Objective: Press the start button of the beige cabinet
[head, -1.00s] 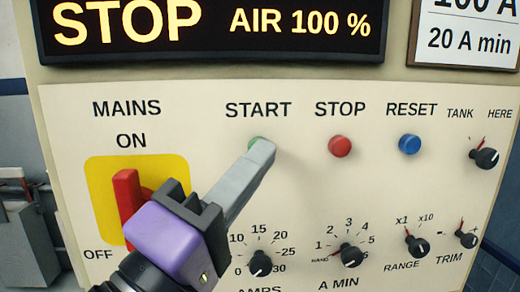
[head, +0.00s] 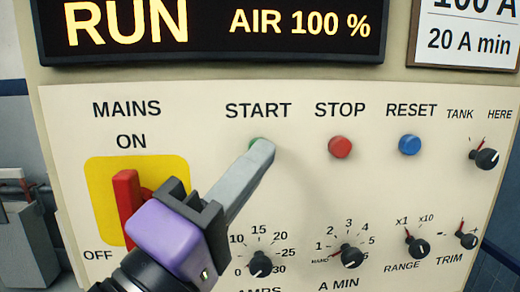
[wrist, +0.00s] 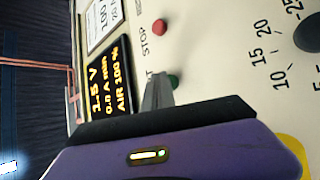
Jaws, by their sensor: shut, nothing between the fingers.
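The beige cabinet (head: 300,190) fills the head view. Its green start button (head: 254,141) sits under the START label, mostly hidden behind my fingertips. My gripper (head: 262,150) is shut and empty, its grey fingertips at the button; the head view does not show clearly whether they touch. In the wrist view the green button (wrist: 173,80) shows just beside the fingertips (wrist: 158,84). The display (head: 210,28) reads RUN and AIR 100 %. In the wrist view the sideways display (wrist: 108,85) shows 1.5 V and 0.0 A min.
The red stop button (head: 340,146) and blue reset button (head: 410,144) are to the right. The red mains lever (head: 127,200) on its yellow plate stands left of my gripper. Several black knobs, such as the amps knob (head: 260,264), line the lower panel.

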